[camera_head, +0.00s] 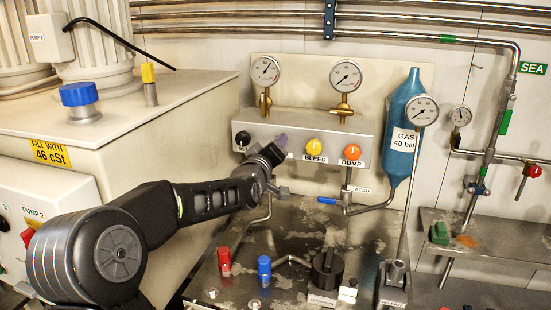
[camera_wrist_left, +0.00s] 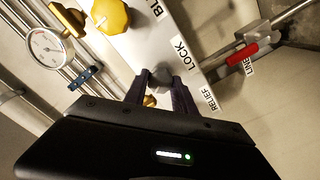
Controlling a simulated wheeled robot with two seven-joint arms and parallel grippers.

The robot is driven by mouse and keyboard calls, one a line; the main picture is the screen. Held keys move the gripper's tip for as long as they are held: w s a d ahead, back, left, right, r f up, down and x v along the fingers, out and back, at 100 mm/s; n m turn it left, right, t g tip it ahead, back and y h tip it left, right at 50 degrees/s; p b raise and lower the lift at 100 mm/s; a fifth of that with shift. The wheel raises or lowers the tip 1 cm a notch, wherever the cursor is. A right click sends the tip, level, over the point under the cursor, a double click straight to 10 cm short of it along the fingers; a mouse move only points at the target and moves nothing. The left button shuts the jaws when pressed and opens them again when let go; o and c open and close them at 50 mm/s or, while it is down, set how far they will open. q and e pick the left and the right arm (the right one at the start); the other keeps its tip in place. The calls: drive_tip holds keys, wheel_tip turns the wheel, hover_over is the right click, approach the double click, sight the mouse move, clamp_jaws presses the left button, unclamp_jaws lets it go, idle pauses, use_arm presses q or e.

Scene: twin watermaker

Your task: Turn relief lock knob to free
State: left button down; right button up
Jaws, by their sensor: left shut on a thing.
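A small grey knob (camera_wrist_left: 161,76) sits on the valve panel (camera_head: 350,127) beside the LOCK (camera_wrist_left: 184,54) and RELIEF (camera_wrist_left: 209,98) labels. My left gripper (camera_wrist_left: 160,84) is shut on this knob, with one dark finger on each side of it. In the head view my left gripper (camera_head: 277,148) reaches the panel front between the black knob (camera_head: 243,138) and the yellow BLEED knob (camera_head: 314,147); it hides the grey knob there. Which way the knob points is hard to tell. My right gripper is not in view.
The orange DUMP knob (camera_head: 352,152) is right of the yellow one. Gauges (camera_head: 265,71) stand above the panel; a blue gas bottle (camera_head: 404,110) is to its right. Red (camera_head: 224,260) and blue (camera_head: 264,267) caps and a black knob (camera_head: 327,268) stand on the worn metal top below.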

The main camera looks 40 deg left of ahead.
use_arm(q)
drive_tip(key=shift+f+n+b, duration=0.1)
drive_tip(key=shift+n+b, duration=6.1)
drive_tip(key=shift+n, duration=0.1)
drive_tip(key=c, duration=1)
unclamp_jaws()
drive_tip(key=shift+c, duration=0.2)
drive_tip(key=shift+s, duration=0.1)
drive_tip(key=b+v, duration=0.1)
drive_tip(key=v, duration=0.6)
drive_tip(key=shift+s+d+b, duration=0.15)
drive_tip(key=shift+s+b, duration=0.1)
drive_tip(key=shift+b, duration=0.15)
